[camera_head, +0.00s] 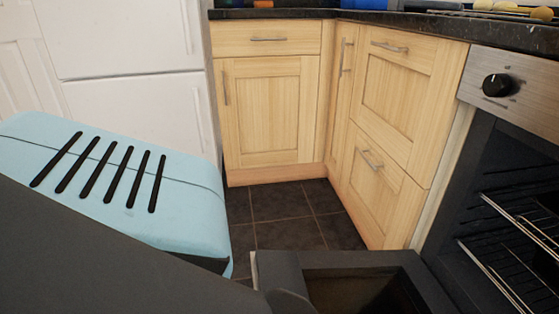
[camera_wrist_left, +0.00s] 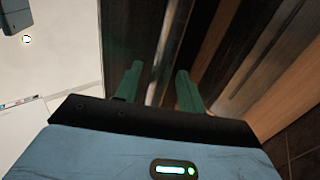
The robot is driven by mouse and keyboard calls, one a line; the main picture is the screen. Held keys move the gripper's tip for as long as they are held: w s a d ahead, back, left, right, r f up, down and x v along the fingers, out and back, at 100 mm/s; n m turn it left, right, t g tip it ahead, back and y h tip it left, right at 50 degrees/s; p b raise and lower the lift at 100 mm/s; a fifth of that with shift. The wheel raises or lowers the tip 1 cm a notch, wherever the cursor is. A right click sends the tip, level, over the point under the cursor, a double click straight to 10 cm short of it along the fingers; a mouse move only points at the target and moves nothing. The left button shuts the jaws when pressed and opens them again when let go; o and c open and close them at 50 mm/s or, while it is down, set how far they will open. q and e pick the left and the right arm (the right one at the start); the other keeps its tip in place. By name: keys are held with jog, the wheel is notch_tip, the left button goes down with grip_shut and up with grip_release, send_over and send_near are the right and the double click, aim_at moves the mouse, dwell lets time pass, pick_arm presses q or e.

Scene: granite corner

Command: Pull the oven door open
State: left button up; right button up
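The oven (camera_head: 505,190) is at the right in the head view. Its dark interior and wire racks show, so its door is open. A dark framed panel with a brownish recess, apparently the lowered oven door (camera_head: 405,266), lies at the bottom of the head view. In the left wrist view, my left gripper (camera_wrist_left: 160,82) has its two green fingers apart. A shiny metal bar (camera_wrist_left: 166,45), perhaps the door handle, shows between or behind them; I cannot tell whether they touch it. My light blue arm hides the left gripper in the head view. My right gripper is not seen.
Wooden cabinets (camera_head: 270,110) and drawers (camera_head: 395,90) with metal handles line the corner under a dark countertop (camera_head: 440,24). A white appliance (camera_head: 130,45) stands at the back left. Dark tiled floor (camera_head: 285,215) lies clear between my arm and the cabinets.

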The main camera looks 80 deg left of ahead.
pick_arm(q)
jog(key=v, duration=0.7)
jog(key=shift+s+f, duration=0.15)
dwell(0.7)
